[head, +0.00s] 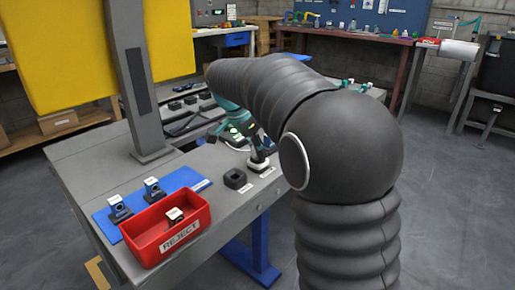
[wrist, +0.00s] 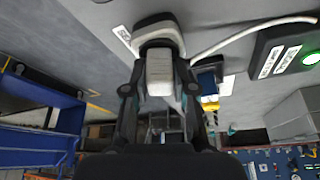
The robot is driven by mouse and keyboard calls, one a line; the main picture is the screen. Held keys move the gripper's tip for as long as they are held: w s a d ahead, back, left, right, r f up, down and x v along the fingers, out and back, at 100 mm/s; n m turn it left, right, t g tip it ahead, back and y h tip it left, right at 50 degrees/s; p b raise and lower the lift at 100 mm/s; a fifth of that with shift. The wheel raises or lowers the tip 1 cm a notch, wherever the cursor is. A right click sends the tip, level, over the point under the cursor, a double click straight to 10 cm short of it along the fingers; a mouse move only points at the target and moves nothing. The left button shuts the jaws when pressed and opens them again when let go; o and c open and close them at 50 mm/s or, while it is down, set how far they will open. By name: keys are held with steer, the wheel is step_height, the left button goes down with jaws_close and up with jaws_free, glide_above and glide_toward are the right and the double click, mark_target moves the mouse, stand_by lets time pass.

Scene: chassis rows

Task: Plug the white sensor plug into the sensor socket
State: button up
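The white sensor plug (wrist: 160,72) is between the fingers of my gripper (wrist: 160,82) in the wrist view, and the fingers appear closed on its sides. Directly beyond it is a black-and-white socket body (wrist: 158,27) on the grey bench, with a partly readable label beside it. The plug overlaps this body in the picture; I cannot tell how deep it sits. In the head view, my gripper (head: 257,147) points down at the white-and-black socket (head: 258,164) near the bench edge; my arm hides part of the area, and the plug is too small to make out.
A white cable (wrist: 235,38) curves toward a black box with a lit green light (wrist: 316,56). A red REJECT bin (head: 150,250) and a blue mat (head: 182,178) with small units are at the bench's front left.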

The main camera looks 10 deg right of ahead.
steer(key=o, duration=0.4)
steer(key=shift+c, duration=0.2)
steer(key=shift+r, duration=0.1)
steer(key=v, duration=1.2)
steer(key=shift+s+d, duration=0.1)
steer(key=shift+s, duration=0.05)
steer(key=s+d+f+n+t+y, duration=0.15)
steer(key=s+n, duration=0.25)
steer(key=s, duration=0.4)
steer(key=s+d+f+n+t+y, duration=0.1)
steer(key=s+d+f+n, duration=0.25)
steer(key=s, duration=0.45)
steer(key=s+f+n+t+y, duration=0.2)
steer(key=s+f+n, duration=0.5)
steer(key=s+f, duration=0.3)
steer(key=s, duration=0.3)
steer(key=shift+a+f, duration=0.3)
